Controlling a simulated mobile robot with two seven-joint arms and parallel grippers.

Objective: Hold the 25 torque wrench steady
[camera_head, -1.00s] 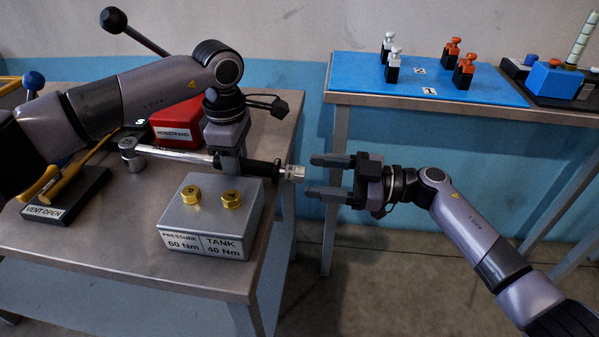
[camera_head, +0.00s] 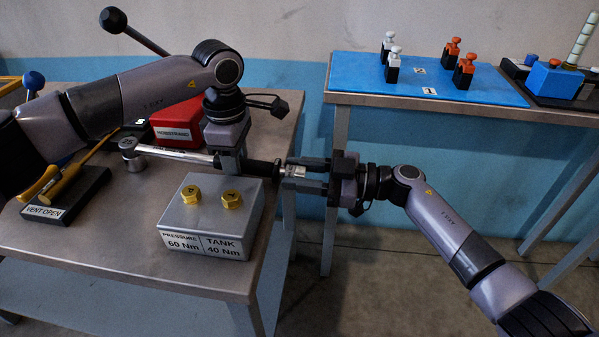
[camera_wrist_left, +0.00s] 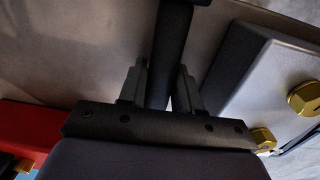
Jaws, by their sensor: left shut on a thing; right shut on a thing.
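The torque wrench (camera_head: 180,155) lies level above the table, its ratchet head (camera_head: 131,152) to the left and its black handle to the right. My left gripper (camera_head: 230,168) is shut on the wrench near the start of the black handle. The left wrist view shows the dark handle (camera_wrist_left: 174,40) between its two fingers. My right gripper (camera_head: 291,173) is shut on the silver end (camera_head: 293,171) of the handle, beyond the table's right edge, one finger above and one below. I cannot read a 25 on the wrench.
A grey block (camera_head: 180,218) with two brass fittings, labelled PRESSURE 60 Nm and TANK 40 Nm, stands just in front of the wrench. A red box (camera_head: 180,122) is behind it. A VENT OPEN stand (camera_head: 85,196) is at left. A second table with a blue mat (camera_head: 350,72) stands behind right.

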